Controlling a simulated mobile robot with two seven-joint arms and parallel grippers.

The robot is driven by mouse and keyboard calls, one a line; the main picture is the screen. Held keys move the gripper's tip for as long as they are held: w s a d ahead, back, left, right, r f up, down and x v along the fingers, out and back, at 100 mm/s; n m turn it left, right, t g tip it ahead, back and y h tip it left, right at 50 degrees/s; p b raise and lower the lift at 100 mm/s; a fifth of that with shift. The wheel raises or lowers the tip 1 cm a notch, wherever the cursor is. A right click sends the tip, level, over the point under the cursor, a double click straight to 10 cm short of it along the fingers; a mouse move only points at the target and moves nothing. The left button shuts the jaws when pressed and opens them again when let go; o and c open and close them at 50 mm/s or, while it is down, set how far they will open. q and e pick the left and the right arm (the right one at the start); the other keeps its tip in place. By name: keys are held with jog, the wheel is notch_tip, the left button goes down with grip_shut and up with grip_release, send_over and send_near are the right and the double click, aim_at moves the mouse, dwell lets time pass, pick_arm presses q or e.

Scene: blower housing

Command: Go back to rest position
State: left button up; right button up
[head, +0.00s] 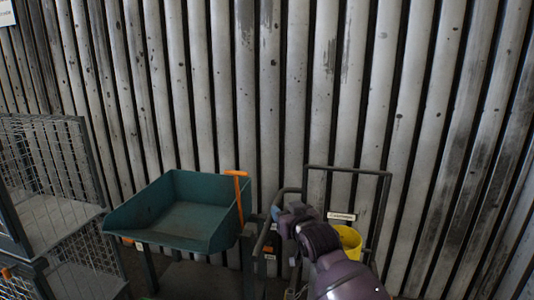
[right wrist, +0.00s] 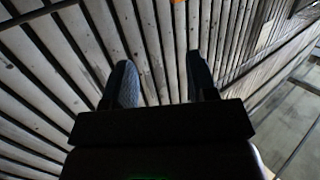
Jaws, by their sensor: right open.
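My right gripper (right wrist: 163,82) is open in the right wrist view. Its two dark fingers stand apart with nothing between them, and the ribbed wall shows behind. In the head view my right arm comes in from the bottom right, and its wrist end is in front of the cart, left of the yellow bucket (head: 348,242). The fingertips are hard to make out there. My left gripper is not in view.
A green open tray (head: 190,222) on legs stands left of my right arm, with an orange T-shaped handle (head: 239,190) at its right side. A dark-framed cart (head: 347,169) stands behind my arm. Wire mesh cages (head: 52,170) are at far left. A ribbed metal wall (head: 270,90) closes the back.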

jog(key=s+d+f+m+g+h, duration=0.1)
jog(key=s+d+f+h, duration=0.1)
jog(key=s+d+f, duration=0.5)
jog(key=s+d+f+m+g+h, duration=0.1)
jog(key=s+d+f, duration=0.7)
jog(key=s, duration=1.2)
jog(key=s+d+f+m+g+h, duration=0.1)
jog(key=s+d+f, duration=0.6)
jog(key=s+f, duration=0.7)
jog(key=shift+s+d+f+g+h, duration=0.25)
jog(key=shift+g+h, duration=0.25)
jog(key=shift+h, duration=0.4)
